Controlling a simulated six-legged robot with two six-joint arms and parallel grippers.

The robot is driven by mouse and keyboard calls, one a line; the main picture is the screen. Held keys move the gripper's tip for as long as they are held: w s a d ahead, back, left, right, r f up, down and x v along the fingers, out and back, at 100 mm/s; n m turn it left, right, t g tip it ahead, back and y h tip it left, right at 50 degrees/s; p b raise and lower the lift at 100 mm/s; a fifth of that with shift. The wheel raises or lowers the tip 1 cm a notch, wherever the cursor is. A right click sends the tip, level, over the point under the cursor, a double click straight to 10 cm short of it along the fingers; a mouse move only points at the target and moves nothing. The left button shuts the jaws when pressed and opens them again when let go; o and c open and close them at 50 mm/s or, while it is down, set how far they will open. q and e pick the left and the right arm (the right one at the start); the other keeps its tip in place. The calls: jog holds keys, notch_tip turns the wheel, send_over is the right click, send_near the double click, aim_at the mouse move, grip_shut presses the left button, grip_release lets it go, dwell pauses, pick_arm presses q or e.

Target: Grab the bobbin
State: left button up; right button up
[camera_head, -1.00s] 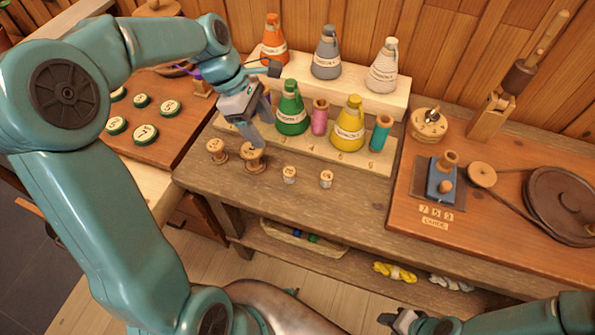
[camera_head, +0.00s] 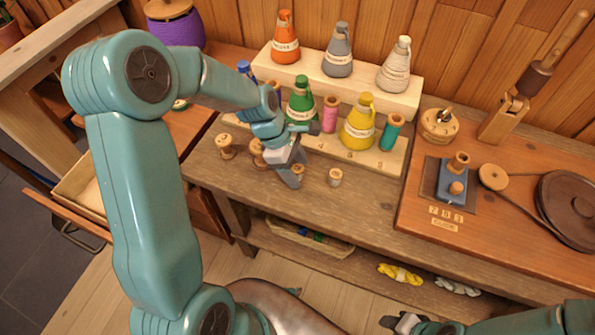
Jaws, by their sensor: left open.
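Several small turned wooden bobbins stand in a row on the workbench front. The leftmost bobbin (camera_head: 226,147) is in clear view. The second bobbin (camera_head: 257,153) is partly covered by my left gripper. A smaller third bobbin (camera_head: 298,171) is right at the fingers, and a fourth (camera_head: 335,177) stands free to the right. My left gripper (camera_head: 293,170) is open and points down beside the third bobbin; I cannot tell whether it touches it. On the stepped rack are a pink spool (camera_head: 330,115) and a teal spool (camera_head: 391,132). My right gripper (camera_head: 404,322) is at the bottom edge, fingers unclear.
Green (camera_head: 301,103) and yellow (camera_head: 357,126) thread cones stand on the rack close behind my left gripper. Orange, grey and white cones stand higher. A winder (camera_head: 452,180) with a wheel is on the right board. Bare bench (camera_head: 365,200) lies right of the bobbins.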

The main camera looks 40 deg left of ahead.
pick_arm(q)
jog(key=shift+w+d+f, duration=0.1)
jog(key=shift+f, duration=0.3)
jog(key=shift+r, duration=0.1)
jog(key=shift+c, duration=1.2)
jog(key=c, duration=0.9)
jog(key=shift+o, duration=0.2)
